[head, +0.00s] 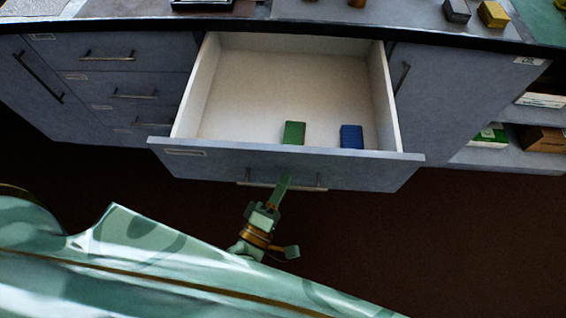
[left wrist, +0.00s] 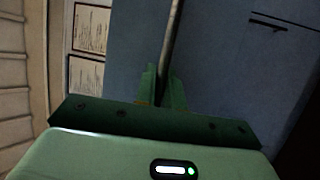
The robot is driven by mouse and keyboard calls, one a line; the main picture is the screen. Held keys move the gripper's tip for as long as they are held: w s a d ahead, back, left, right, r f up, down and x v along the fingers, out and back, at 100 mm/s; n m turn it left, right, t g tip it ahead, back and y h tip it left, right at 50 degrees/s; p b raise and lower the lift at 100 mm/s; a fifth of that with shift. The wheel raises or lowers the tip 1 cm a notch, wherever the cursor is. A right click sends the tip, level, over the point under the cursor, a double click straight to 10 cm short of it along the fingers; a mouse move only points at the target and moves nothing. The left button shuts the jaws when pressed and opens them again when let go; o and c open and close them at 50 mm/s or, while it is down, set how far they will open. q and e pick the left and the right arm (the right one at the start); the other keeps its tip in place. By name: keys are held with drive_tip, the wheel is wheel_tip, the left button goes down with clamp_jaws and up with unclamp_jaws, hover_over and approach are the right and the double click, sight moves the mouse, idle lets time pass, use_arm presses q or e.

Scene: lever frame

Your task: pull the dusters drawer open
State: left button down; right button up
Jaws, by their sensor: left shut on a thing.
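A wide drawer (head: 184,108) stands pulled well out of the grey cabinet. The label on its front is too small to read, so I cannot confirm that it is the dusters drawer. Inside, a green block (head: 294,133) and a blue block (head: 351,136) lie near the front. My left gripper (head: 283,182) is shut on the drawer's bar handle (head: 312,189), near its middle. In the left wrist view the fingers (left wrist: 162,88) close around the bar handle (left wrist: 173,35). My right gripper is in neither view.
Smaller shut drawers (head: 135,85) are to the left, and a shut door (head: 450,95) marked OIL is to the right. Open shelves (head: 505,158) with boxes are at the far right. Dark floor (head: 450,240) lies clear in front. Blocks, including a yellow one (head: 493,14), sit on the countertop.

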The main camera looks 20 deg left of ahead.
use_arm(q)
drive_tip(key=shift+s+d, duration=0.25)
drive_tip(key=shift+s, duration=0.55)
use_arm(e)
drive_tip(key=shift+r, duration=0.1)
use_arm(q)
drive_tip(key=c, duration=1.5)
unclamp_jaws()
drive_tip(key=shift+f, duration=0.1)
